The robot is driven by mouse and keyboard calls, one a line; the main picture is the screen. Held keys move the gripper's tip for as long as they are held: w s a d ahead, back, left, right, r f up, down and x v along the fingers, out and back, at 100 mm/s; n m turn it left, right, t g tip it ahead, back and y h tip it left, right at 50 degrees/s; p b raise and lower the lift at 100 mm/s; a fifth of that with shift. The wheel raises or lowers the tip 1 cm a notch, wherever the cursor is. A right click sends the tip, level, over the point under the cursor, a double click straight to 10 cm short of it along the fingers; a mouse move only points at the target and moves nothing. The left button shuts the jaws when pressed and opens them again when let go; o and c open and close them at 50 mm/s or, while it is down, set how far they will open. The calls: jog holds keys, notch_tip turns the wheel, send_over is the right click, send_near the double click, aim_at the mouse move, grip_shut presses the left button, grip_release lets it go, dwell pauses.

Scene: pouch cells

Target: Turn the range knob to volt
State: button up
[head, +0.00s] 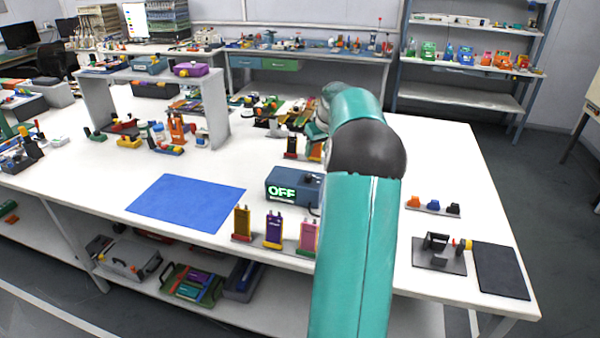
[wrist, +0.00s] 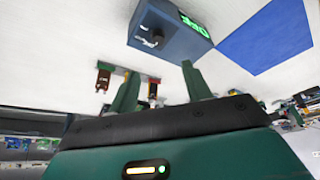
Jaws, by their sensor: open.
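The meter (head: 284,187) is a dark blue-grey box on the white table, and its green display reads OFF. In the wrist view the meter (wrist: 172,28) is at the top, with its lettering turned over. A dark knob (wrist: 150,38) sits on its side, likely the range knob; its pointer setting is too small to read. My gripper (wrist: 160,88) is open and empty, its two green fingers apart and pointing up the picture. The meter is beyond the fingertips, apart from them. In the head view my arm hides the gripper and covers the meter's right end.
A blue mat (head: 188,202) lies left of the meter. Several upright pouch cells (head: 273,230) stand at the table's front edge. A small black fixture (head: 438,252) and a dark pad (head: 501,271) are at the right. Small parts stand behind the fingers in the wrist view.

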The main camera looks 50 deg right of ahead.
aim_at(309, 175)
jog(key=x, duration=1.4)
jog(key=shift+s+d, duration=0.1)
jog(key=shift+s, duration=0.05)
jog(key=c, duration=1)
